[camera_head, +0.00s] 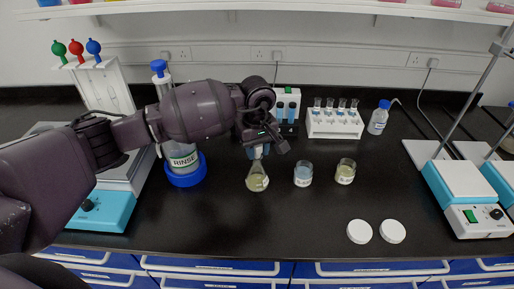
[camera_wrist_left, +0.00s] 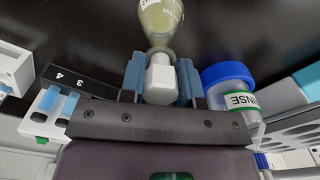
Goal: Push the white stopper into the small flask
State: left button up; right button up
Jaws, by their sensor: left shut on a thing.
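The small flask (camera_head: 257,182) holds a pale yellow liquid and stands upright on the black bench. My left gripper (camera_head: 259,152) is directly above it, pointing down. In the left wrist view, my left gripper (camera_wrist_left: 161,84) has its blue fingers on either side of the white stopper (camera_wrist_left: 159,78) and is shut on it. The flask (camera_wrist_left: 161,20) shows just beyond the stopper, in line with it. The stopper's lower end is at the flask's mouth; I cannot tell how deep it sits. My right gripper is out of view.
Beakers with blue (camera_head: 303,175) and yellow (camera_head: 345,172) liquid stand right of the flask. A rinse bottle (camera_head: 183,158) stands to the left. A vial rack (camera_head: 334,124) is behind. Two white lids (camera_head: 360,231) lie at front right. The bench in front of the flask is clear.

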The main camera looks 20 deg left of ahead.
pick_arm(q)
jog(key=shift+f, duration=0.1)
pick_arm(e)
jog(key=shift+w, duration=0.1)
pick_arm(q)
jog(key=o, duration=1)
jog(key=shift+c, duration=0.2)
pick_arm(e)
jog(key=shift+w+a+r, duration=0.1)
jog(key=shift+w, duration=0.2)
pick_arm(q)
notch_tip(320, 180, up, 9)
jog(key=shift+r, duration=0.2)
jog(key=shift+r+b, duration=0.3)
jog(key=shift+r, duration=0.4)
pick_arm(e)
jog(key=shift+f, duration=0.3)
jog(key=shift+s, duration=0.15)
